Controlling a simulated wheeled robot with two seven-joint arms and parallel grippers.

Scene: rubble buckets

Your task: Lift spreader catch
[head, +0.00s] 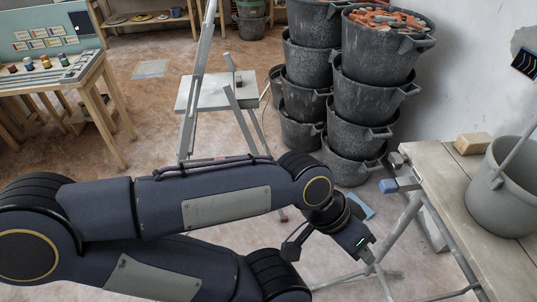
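A small blue piece (401,185) sits at the left end of the worktable, by the top of its folding grey legs (397,240). I cannot tell for sure that it is the spreader catch. A grey block (397,160) is just above it. My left gripper (369,258) reaches in from the left and points down and right, below and left of the blue piece, with a gap between them in the picture. Its fingers are small and partly hidden, so their opening is unclear. I see nothing held in it. My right gripper is out of view.
The worktable (440,190) carries a grey bucket (507,195) and a tan block (472,143). Stacked black buckets (362,110), one topped with rubble, stand behind. A grey stepladder (205,95) stands at centre, and a wooden bench (50,75) at far left.

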